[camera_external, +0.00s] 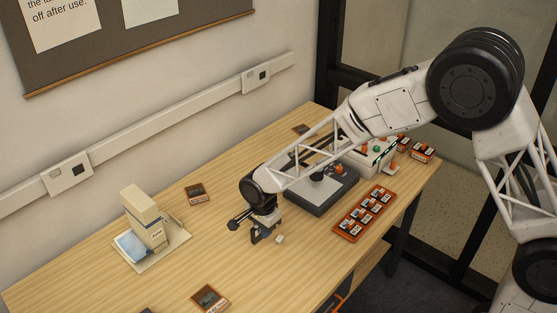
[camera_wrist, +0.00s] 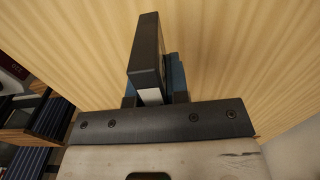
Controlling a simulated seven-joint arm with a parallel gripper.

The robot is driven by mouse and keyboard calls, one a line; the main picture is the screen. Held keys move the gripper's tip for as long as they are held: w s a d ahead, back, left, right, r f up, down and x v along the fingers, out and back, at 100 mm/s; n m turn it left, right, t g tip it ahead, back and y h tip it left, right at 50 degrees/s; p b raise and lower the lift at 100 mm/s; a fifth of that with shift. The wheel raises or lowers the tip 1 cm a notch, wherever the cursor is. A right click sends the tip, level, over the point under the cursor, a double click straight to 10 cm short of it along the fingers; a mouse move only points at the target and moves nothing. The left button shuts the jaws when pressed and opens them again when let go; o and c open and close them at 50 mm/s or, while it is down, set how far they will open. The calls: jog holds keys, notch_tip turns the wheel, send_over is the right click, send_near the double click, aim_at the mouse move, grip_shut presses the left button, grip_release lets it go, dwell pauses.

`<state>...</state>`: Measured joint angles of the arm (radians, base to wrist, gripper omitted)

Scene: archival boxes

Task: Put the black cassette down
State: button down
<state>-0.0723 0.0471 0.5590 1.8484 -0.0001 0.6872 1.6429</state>
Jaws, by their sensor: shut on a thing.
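My gripper (camera_external: 262,236) is over the middle of the wooden table, pointing down. In the wrist view my gripper (camera_wrist: 156,98) is shut on the black cassette (camera_wrist: 146,48), a dark slab with a white patch on its lower side. The cassette stands out from between the fingers, with plain wood behind it. In the external view the cassette is hard to tell from the dark fingers. I cannot tell whether it touches the table or hangs just above it. A small whitish block (camera_external: 279,239) shows right beside the fingertips.
An orange tray (camera_external: 345,235) holding several small dark items lies to the right. A dark grey device (camera_external: 305,199) is behind my gripper. A beige upright unit (camera_external: 141,206) stands on the left. Brown-framed cards (camera_external: 197,193) lie about. Bare wood surrounds my gripper in front and left.

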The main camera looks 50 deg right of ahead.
send_over(226, 223)
jog(key=shift+f, duration=0.75)
jog(key=shift+f, duration=0.1)
dwell(0.4)
jog(key=shift+f, duration=1.65)
jog(key=shift+f, duration=0.15)
jog(key=c, duration=1.1)
grip_release()
notch_tip(226, 223, up, 12)
jog(key=shift+s+d+r, duration=0.1)
jog(key=shift+r, duration=0.1)
